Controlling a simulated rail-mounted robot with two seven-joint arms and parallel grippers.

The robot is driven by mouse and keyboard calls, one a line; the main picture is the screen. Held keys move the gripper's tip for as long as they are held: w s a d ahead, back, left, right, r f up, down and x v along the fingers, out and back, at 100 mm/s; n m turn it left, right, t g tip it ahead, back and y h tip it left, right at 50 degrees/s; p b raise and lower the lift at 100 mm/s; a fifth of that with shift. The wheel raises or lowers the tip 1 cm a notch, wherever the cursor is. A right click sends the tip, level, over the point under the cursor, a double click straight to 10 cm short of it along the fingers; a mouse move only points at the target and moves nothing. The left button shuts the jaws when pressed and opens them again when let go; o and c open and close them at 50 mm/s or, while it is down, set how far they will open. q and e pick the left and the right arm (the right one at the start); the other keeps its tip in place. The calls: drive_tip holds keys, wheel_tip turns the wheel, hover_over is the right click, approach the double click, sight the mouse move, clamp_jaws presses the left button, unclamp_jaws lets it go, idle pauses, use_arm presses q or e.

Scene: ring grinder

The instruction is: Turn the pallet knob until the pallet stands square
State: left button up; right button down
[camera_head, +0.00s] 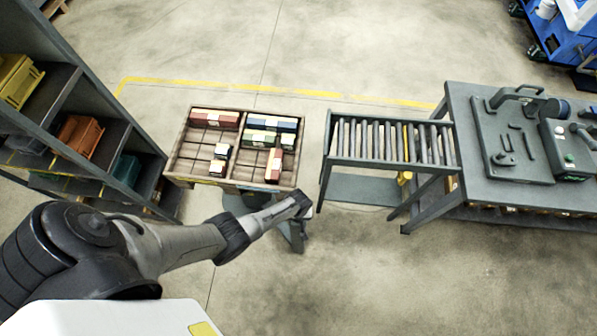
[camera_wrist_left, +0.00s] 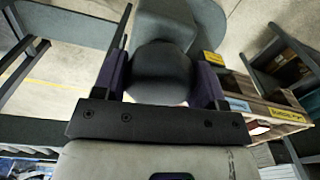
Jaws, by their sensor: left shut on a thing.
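The wooden pallet (camera_head: 232,185) carries several coloured boxes and stands on a dark support left of the roller conveyor. Its long edges slope slightly down to the right in the head view, much like the conveyor's edges. Its side with yellow labels also shows at the right of the left wrist view (camera_wrist_left: 268,112). My left gripper (camera_head: 302,203) is at the pallet's near right corner. In the left wrist view my left gripper (camera_wrist_left: 160,85) has its fingers on both sides of a dark rounded knob (camera_wrist_left: 160,68) and is shut on it. My right gripper is not in view.
The roller conveyor (camera_head: 385,158) stands right of the pallet with a narrow gap between. It adjoins a grey table (camera_head: 470,150) with tools. A shelf rack (camera_head: 125,140) with coloured bins stands close on the left. Floor is clear in front and behind.

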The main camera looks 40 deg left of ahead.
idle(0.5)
use_arm(q)
drive_tip(key=o, duration=0.9)
drive_tip(key=shift+o, duration=0.2)
drive_tip(key=shift+r, duration=0.1)
drive_tip(key=shift+r, duration=0.25)
wheel_tip(320, 180, up, 13)
drive_tip(key=p, duration=0.4)
drive_tip(key=shift+p, duration=0.3)
